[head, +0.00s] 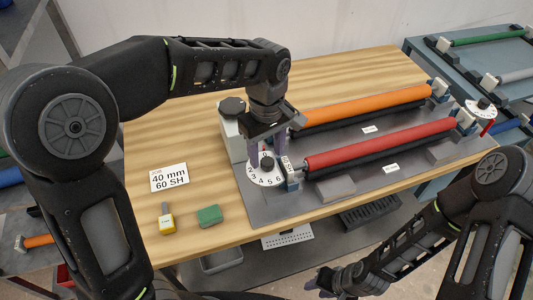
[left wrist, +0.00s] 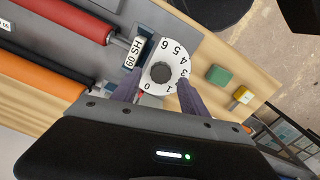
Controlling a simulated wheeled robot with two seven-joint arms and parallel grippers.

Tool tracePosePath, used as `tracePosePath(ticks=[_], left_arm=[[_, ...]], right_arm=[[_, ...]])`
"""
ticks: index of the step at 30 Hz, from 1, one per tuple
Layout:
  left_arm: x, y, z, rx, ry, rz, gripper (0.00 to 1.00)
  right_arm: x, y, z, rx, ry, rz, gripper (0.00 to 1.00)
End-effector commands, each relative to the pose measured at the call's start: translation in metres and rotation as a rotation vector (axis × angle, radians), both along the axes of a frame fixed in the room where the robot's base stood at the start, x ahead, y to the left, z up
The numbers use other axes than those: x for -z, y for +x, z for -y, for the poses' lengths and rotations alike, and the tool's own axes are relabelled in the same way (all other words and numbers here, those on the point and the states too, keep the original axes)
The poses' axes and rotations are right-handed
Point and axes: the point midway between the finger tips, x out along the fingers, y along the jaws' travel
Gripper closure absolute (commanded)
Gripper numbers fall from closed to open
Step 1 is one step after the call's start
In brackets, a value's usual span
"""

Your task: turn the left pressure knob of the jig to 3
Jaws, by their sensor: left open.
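The left pressure knob (head: 267,163) is a dark round knob on a white dial (head: 262,179) with printed numbers, at the jig's left end. The left wrist view shows the knob (left wrist: 160,72) and the dial (left wrist: 172,50) with numbers from 0 to 6. My left gripper (head: 267,153) is over the dial, pointing down. Its purple fingers are apart, one on each side of the knob; I cannot tell whether they touch it. The knob's pointer setting cannot be read. My right gripper (head: 318,283) is low at the bottom, partly seen, away from the jig.
The jig plate (head: 345,196) carries an orange roller (head: 365,103) and a red roller (head: 380,143). Another dial (head: 481,109) is at its right end. A "40 mm 60 SH" card (head: 169,177), a green block (head: 209,215) and a yellow-tagged tool (head: 167,224) lie on the wooden table.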

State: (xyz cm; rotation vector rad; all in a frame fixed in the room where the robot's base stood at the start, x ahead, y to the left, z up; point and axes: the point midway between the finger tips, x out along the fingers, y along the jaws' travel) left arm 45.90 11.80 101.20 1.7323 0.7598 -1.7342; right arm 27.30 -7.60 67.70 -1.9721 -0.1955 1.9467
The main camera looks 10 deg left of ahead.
Motion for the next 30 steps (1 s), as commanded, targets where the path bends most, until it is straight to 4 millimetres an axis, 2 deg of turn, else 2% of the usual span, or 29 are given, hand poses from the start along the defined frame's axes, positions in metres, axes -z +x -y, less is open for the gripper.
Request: tracePosePath(ticks=[6, 14, 30], left_arm=[[0.017, 0.0, 0.0, 0.0, 0.001, -0.001, 0.48], [0.018, 0.0, 0.0, 0.0, 0.0, 0.0, 0.49], [0.018, 0.0, 0.0, 0.0, -0.001, 0.001, 0.93]], right_arm=[[-0.002, 0.0, 0.0, 0.001, -0.001, -0.001, 0.65], [-0.002, 0.0, 0.0, 0.001, -0.001, -0.001, 0.65], [-0.002, 0.0, 0.0, 0.0, -0.001, -0.001, 0.65]])
